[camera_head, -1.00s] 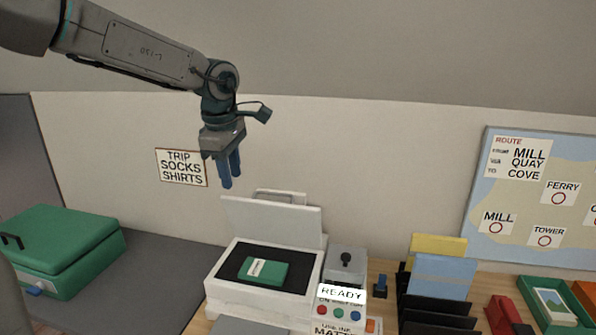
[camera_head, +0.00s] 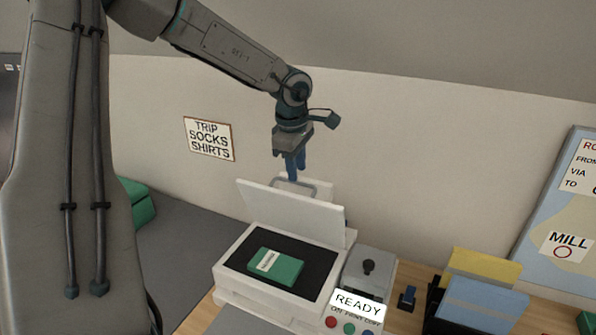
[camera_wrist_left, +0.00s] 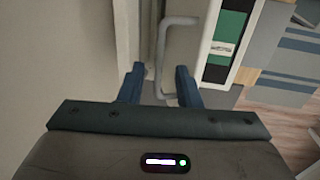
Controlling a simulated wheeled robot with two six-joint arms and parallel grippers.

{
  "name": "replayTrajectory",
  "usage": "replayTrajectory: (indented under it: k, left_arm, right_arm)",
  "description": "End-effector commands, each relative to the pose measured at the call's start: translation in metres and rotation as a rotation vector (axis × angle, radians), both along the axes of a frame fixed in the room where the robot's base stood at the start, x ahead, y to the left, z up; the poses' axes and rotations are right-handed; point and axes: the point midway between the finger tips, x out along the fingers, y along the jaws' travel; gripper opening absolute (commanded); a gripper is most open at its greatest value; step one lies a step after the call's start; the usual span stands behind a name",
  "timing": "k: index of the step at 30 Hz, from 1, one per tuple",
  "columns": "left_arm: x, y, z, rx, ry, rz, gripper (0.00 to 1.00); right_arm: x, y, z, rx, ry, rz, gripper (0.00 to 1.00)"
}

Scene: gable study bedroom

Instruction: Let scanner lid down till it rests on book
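The white scanner (camera_head: 228,287) stands on the desk with its white lid (camera_head: 292,212) raised and leaning back. A green book (camera_head: 276,266) with a white label lies on the black glass, and part of it shows in the left wrist view (camera_wrist_left: 231,32). A grey bar handle (camera_wrist_left: 162,52) is at the lid's far side. My left gripper (camera_head: 293,172) points down just behind the lid's top edge, at the handle. Its blue fingers (camera_wrist_left: 159,88) are apart, with the handle bar between them in the wrist picture; contact cannot be told. My right gripper is not in view.
A panel with a dark knob (camera_head: 368,266) and a READY sign (camera_head: 359,306) adjoin the scanner on the right. A rack with yellow and blue folders (camera_head: 487,300) stands further right. The wall (camera_head: 400,150) is close behind. A green case (camera_head: 139,203) is partly hidden at left.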

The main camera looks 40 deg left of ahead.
Motion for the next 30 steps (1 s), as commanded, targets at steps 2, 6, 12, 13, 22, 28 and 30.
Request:
replayTrajectory:
  k: [2,6,12,13,22,28,30]
  left_arm:
    - [0.001,0.001,-0.010,0.000,0.003,-0.001,0.31]
    - [0.004,0.001,-0.023,0.001,0.001,-0.001,0.31]
    - [0.004,0.001,-0.028,0.001,0.000,-0.001,0.31]
    - [0.004,0.001,-0.028,0.001,0.000,-0.001,0.31]
    - [0.004,0.001,-0.028,0.001,0.000,-0.001,0.00]
    - [0.004,0.001,-0.027,0.000,-0.001,-0.001,0.00]
    - [0.004,0.002,-0.028,0.000,-0.001,-0.001,0.00]
  right_arm:
    - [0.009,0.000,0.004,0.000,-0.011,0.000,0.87]
    - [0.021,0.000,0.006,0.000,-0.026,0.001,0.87]
    - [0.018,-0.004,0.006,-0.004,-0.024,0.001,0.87]
    - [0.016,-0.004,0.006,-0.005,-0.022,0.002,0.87]
    - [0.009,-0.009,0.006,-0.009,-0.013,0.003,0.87]
    - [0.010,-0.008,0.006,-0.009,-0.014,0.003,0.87]
    - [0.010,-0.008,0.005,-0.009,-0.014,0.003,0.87]
